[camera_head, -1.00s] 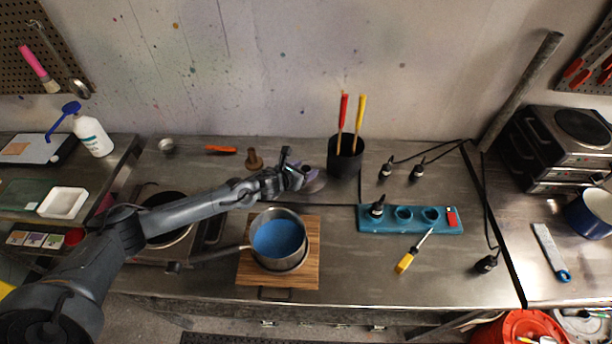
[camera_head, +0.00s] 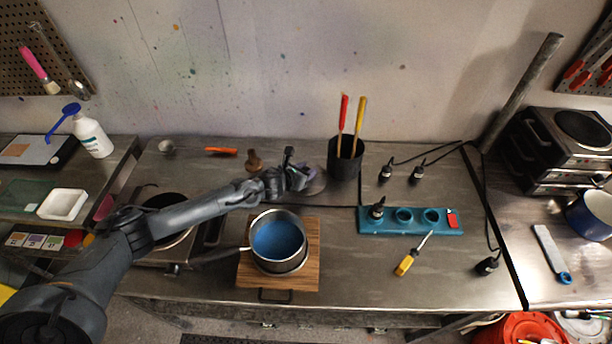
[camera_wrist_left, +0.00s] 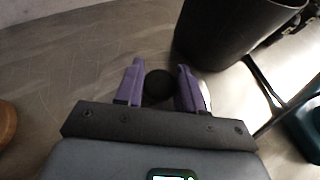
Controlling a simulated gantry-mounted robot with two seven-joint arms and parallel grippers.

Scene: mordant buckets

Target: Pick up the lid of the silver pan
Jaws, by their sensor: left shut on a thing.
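The silver pan (camera_head: 292,262) stands on a wooden board and holds blue liquid, its dark handle pointing left. Its lid (camera_head: 317,185) shows only in part, as a greyish disc beyond the pan, beside the black cup. My left gripper (camera_head: 303,174) is over the lid. In the left wrist view its purple fingers (camera_wrist_left: 159,82) are shut on the round black knob (camera_wrist_left: 159,87) of the lid. A sliver of shiny lid rim shows past the right finger; the gripper hides most of the lid. I cannot tell whether the lid touches the table. My right gripper is not in view.
The black cup (camera_head: 344,165), holding a red and a yellow stick, stands close to the right of the lid. A wooden object (camera_head: 253,160) is to the left. A blue holder (camera_head: 386,221) and a yellow-handled screwdriver (camera_head: 405,264) lie to the right. The wooden board (camera_head: 309,262) is nearer.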

